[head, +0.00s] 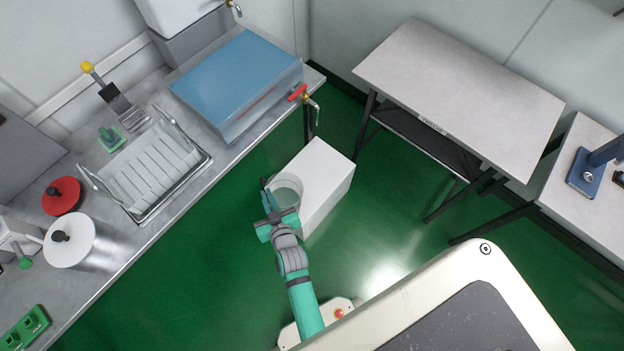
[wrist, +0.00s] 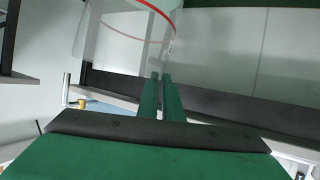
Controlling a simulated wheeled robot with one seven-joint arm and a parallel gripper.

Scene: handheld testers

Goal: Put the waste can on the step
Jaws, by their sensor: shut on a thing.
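The waste can (head: 288,187), a pale see-through round bin, is in the middle of the head view. It also shows in the wrist view as a clear wall with a red rim (wrist: 110,38). My gripper (head: 268,200) is at the can's left side, shut on its wall; in the wrist view the green fingers (wrist: 162,92) are close together at it. The step (head: 325,180) is a white block on the floor. The can overlaps the step's left part in the head view; I cannot tell whether it touches the top. The can's lower part is hidden.
A grey counter (head: 190,190) with a blue-topped tank (head: 235,82), a dish rack (head: 150,165) and a red-handled tap (head: 298,92) runs along the left. A grey table (head: 460,85) stands at the upper right. Green floor (head: 400,220) is clear right of the step.

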